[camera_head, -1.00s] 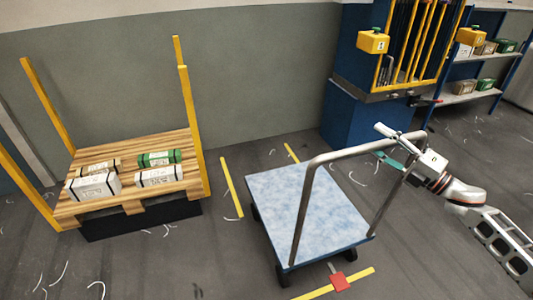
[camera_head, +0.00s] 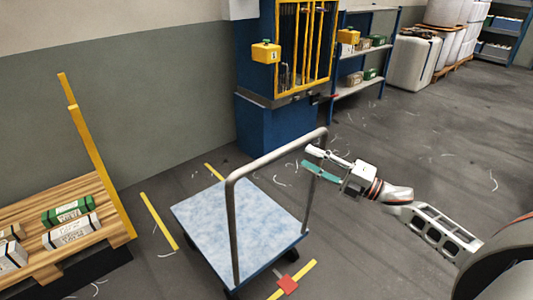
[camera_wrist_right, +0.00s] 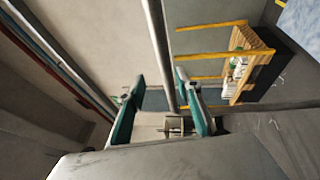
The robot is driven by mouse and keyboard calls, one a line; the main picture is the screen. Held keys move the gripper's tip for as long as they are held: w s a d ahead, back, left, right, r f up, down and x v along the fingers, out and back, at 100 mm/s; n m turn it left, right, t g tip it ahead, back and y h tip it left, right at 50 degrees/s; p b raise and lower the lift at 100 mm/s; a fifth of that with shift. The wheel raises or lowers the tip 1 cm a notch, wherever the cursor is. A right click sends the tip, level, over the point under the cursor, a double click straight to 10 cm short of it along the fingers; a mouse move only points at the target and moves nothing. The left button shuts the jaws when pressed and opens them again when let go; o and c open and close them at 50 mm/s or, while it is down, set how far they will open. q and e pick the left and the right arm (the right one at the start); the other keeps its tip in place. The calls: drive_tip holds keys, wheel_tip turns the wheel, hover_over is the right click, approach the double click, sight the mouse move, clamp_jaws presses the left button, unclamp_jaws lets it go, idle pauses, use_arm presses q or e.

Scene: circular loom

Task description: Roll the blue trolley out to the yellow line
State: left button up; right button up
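The blue trolley (camera_head: 235,222) stands on the floor, with a blue-speckled deck and a grey tubular handle (camera_head: 277,152) upright at its near side. A red pedal-like piece (camera_head: 287,285) shows at its near edge, over a yellow line strip (camera_head: 308,269). My right gripper (camera_head: 309,156) is at the handle's right upright. In the right wrist view its two teal fingers (camera_wrist_right: 160,100) are apart, with a grey bar (camera_wrist_right: 156,40) appearing between them; I cannot tell whether they touch it. My left gripper is not in view.
More yellow floor strips (camera_head: 160,222) lie left of the trolley. A wooden pallet (camera_head: 105,222) with boxes and yellow posts stands at the left. A blue machine with a yellow cage (camera_head: 275,125) and shelves (camera_head: 362,85) stand behind. Floor at the right is open.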

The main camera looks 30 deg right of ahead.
sight(284, 151)
use_arm(q)
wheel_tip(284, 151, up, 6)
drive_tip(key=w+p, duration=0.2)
drive_tip(key=p, duration=0.2)
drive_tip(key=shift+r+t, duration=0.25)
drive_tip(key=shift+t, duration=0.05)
use_arm(e)
drive_tip(key=shift+w+a+r+m+t+h, duration=0.1)
drive_tip(key=shift+w+a+m+t+h, duration=0.45)
drive_tip(key=shift+w+a+m+h, duration=0.4)
drive_tip(key=shift+w+a+r+m+t+h, duration=0.1)
drive_tip(key=shift+w+a+m+t+h, duration=0.5)
drive_tip(key=shift+w+a+h, duration=0.6)
drive_tip(key=shift+w+a+m+t+h, duration=0.45)
drive_tip(key=shift+w+a+m+h, duration=0.35)
drive_tip(key=shift+w, duration=0.5)
drive_tip(key=shift+d, duration=0.1)
clamp_jaws()
